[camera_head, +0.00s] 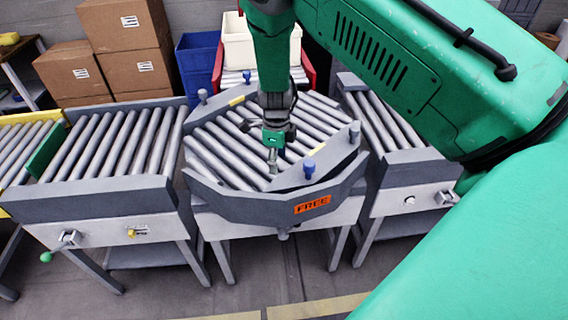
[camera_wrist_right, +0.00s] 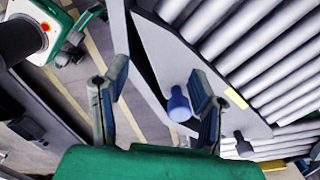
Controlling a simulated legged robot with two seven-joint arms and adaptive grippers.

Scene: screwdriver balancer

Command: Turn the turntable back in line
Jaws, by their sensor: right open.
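The turntable (camera_head: 233,207) stands mid-line between two roller conveyors. Its rollers and two side rails sit at a slant to the neighbouring conveyors. An orange label reading FREE (camera_head: 312,204) is on its front face. A blue-topped peg (camera_head: 309,167) stands on the near rail; more pegs stand at the rail ends. My right gripper (camera_head: 262,145) is over the turntable, left of that peg. In the wrist view the right gripper (camera_wrist_right: 160,82) is open, and a blue peg (camera_wrist_right: 178,103) shows between its fingers, nearer the right one. I cannot tell its depth. My left gripper is not in view.
A left roller conveyor (camera_head: 100,190) and a right one (camera_head: 412,165) flank the turntable closely. The left one has a green-knobbed lever (camera_head: 47,257). Cardboard boxes (camera_head: 125,25), a blue bin (camera_head: 198,55) and a white bin (camera_head: 238,42) stand behind. The floor in front is clear.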

